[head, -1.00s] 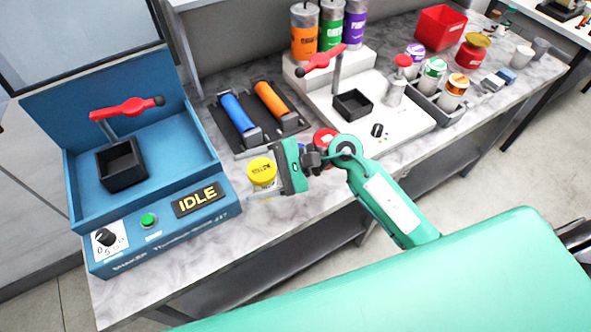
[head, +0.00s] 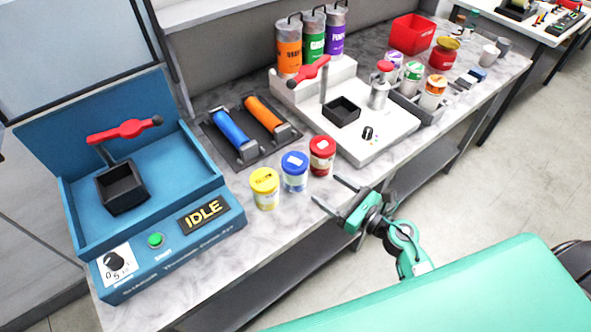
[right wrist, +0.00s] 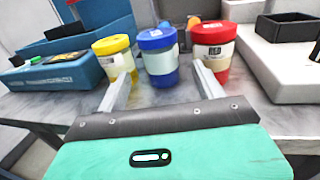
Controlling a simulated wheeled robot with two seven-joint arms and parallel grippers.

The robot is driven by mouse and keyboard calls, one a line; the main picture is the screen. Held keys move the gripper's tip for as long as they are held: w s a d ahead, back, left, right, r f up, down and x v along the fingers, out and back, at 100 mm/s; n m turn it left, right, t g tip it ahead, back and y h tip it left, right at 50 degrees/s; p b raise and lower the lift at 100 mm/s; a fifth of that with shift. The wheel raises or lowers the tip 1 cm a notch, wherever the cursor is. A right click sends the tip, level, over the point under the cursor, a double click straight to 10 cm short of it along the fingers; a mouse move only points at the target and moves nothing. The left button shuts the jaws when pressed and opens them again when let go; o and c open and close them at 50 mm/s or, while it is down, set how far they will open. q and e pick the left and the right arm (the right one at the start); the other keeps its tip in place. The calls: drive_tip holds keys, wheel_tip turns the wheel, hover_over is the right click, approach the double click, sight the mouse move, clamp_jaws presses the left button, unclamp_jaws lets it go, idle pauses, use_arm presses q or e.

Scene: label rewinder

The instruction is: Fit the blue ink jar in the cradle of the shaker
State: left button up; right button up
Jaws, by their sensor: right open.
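The blue ink jar (head: 295,172) stands upright on the marble bench between a yellow jar (head: 265,188) and a red jar (head: 321,156). In the right wrist view the blue jar (right wrist: 158,56) stands beyond and between my finger tips. The shaker (head: 160,215) is the blue machine at the left, with an IDLE display. Its black square cradle (head: 121,188) looks empty, and a red clamp handle (head: 125,131) is above it. My right gripper (head: 327,192) is open and empty, at the bench's front edge, short of the jars. My left gripper is not in view.
A roller rack (head: 248,155) with blue and orange rollers lies behind the jars. A white machine (head: 375,135) with another black cup (head: 341,111) stands to the right. Bare bench (head: 265,235) lies between the shaker and the front edge.

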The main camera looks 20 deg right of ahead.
sight(305, 174)
drive_tip(key=p+x, duration=0.1)
drive_tip(key=x, duration=0.4)
drive_tip(key=shift+a, duration=0.1)
drive_tip(key=shift+w+a+r+p, duration=0.2)
drive_tip(key=shift+w+p, duration=0.15)
drive_tip(key=shift+p, duration=0.2)
drive_tip(key=p+x, duration=0.2)
drive_tip(key=x, duration=0.1)
drive_tip(key=shift+w+a+f, duration=0.1)
drive_tip(key=shift+a, duration=0.1)
drive_tip(key=shift+w+a+f, duration=0.2)
drive_tip(key=shift+w+a, duration=0.1)
drive_tip(key=shift+w, duration=0.2)
drive_tip(key=c, duration=0.9)
drive_tip(key=shift+r, duration=0.1)
drive_tip(key=shift+c, duration=0.6)
drive_tip(key=shift+r, duration=0.1)
